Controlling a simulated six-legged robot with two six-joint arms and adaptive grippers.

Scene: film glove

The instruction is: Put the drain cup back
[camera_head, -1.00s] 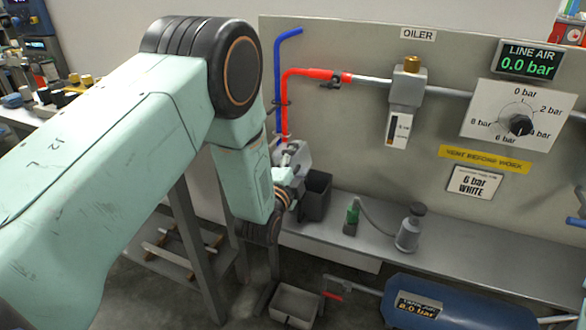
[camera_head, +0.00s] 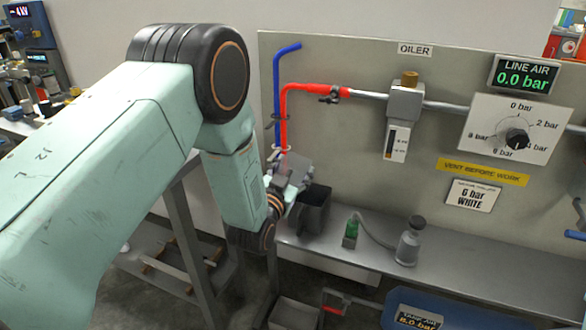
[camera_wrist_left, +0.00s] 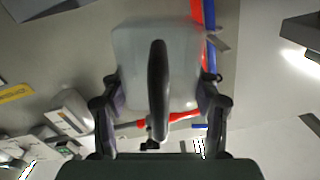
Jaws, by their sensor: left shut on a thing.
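My left gripper (camera_wrist_left: 160,105) is shut on a pale grey, boxy cup, which I take to be the drain cup (camera_wrist_left: 135,60); a dark upright bar, perhaps its handle, stands in front of it. In the head view my left gripper (camera_head: 284,196) is partly hidden by its own wrist, and the cup (camera_head: 294,170) shows as a grey shape near the lower ends of the red hose (camera_head: 283,115) and blue hose (camera_head: 277,90). I cannot tell whether the cup touches the hoses. My right gripper is not in view.
The oiler (camera_head: 404,105) hangs on the panel. A grey tray (camera_head: 293,315) lies below.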

